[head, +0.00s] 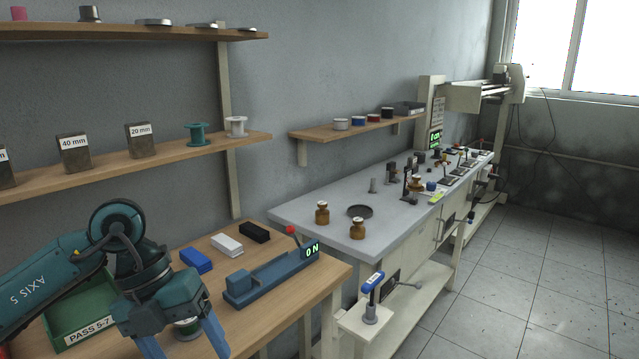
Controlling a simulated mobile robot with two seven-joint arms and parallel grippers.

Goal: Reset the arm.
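My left arm, teal, comes in from the lower left over the wooden bench. Its gripper (185,347) points down with its two blue fingers spread wide apart, so it is open. A small green and white spool-like item (187,329) shows between the fingers, partly hidden by the gripper body; the fingers do not appear to touch it. The fingertips run close to the bottom edge of the picture. My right gripper is not in view.
A green tray (62,325) labelled "PASS 5-7" stands left, partly behind my arm. Blue (196,260), white (227,245) and black (254,232) blocks and a blue device (270,276) reading "0 N" sit on the bench. A grey table (300,212) stands beyond.

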